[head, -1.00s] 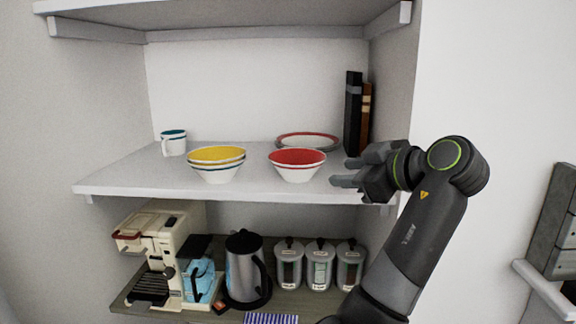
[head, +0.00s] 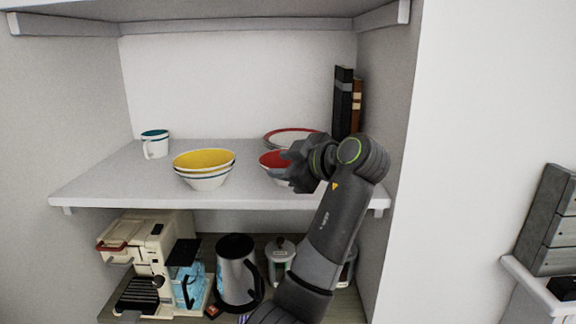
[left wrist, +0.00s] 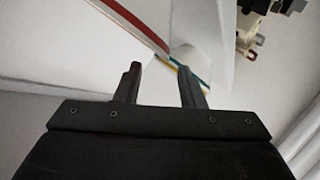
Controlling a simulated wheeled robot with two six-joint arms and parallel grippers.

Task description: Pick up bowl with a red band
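The bowl with a red band (head: 268,160), white outside and red inside, stands upright on the middle shelf, its right part hidden behind my left gripper. My left gripper (head: 283,170) is at the bowl's front right in the head view; whether it touches the bowl cannot be told. In the left wrist view its two fingers (left wrist: 159,80) are apart with nothing clearly held between them. A red stripe, seemingly of this bowl (left wrist: 137,22), runs just beyond the fingertips. My right gripper is not in view.
A yellow-lined bowl stack (head: 204,162) stands left of the red one. The shelf below holds a coffee machine (head: 150,235) and a kettle (head: 236,270).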

